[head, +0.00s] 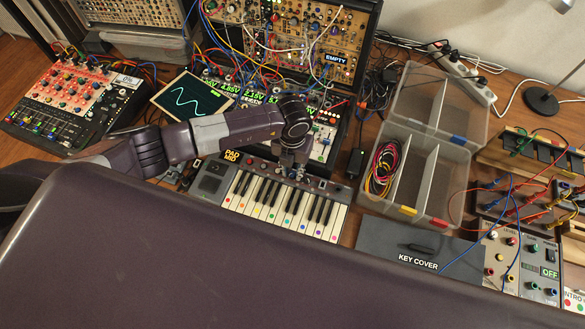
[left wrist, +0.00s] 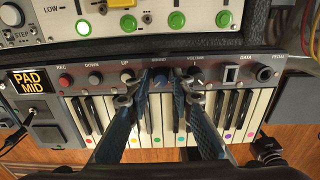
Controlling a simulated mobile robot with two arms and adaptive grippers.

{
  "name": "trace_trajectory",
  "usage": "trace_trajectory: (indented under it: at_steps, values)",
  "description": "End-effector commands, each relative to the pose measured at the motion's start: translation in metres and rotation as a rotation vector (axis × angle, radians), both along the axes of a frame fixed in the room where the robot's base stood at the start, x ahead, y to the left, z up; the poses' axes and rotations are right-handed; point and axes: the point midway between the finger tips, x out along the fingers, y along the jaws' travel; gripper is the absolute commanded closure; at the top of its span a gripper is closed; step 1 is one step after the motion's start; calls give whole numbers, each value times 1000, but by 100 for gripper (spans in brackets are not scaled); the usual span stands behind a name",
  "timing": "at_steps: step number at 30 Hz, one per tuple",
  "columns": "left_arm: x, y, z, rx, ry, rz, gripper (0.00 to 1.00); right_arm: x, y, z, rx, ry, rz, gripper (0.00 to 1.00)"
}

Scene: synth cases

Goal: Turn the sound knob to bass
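The small keyboard (head: 285,205) lies in the middle of the head view, with coloured dots on its white keys. In the left wrist view its panel (left wrist: 215,77) carries a row of controls. The sound knob (left wrist: 160,77) is dark and sits under the "SOUND" label, left of the volume knob (left wrist: 196,78). The display (left wrist: 27,82) reads "PAD MID". My left gripper (left wrist: 163,84) is open, pointing down at the panel. Its fingers are on either side of the sound knob; I cannot tell whether they touch it. In the head view my left gripper (head: 291,168) covers the panel's middle. My right gripper is not seen.
A synth rack (head: 300,40) stands close behind the keyboard. A scope screen (head: 192,97) and a red-panelled mixer (head: 70,90) are to the left. A clear divided case (head: 430,105) with cables is to the right. The key cover (head: 405,243) lies at front right.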

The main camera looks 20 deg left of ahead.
Motion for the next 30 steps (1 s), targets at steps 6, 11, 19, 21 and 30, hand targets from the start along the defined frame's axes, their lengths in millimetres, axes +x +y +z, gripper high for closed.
trace_trajectory:
  at_steps: [6, 11, 19, 21, 30]
  values:
    - [0, -1, -1, -1, -1, -1, 79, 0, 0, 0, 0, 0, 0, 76]
    - [0, -1, -1, -1, 0, 0, 91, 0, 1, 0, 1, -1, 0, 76]
    - [0, -1, -1, -1, 0, -2, 100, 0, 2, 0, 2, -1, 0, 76]
    - [0, -1, -1, -1, -1, -7, 100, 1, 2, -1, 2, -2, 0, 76]
    - [1, 0, -3, -1, -2, -120, 100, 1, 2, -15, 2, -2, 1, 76]
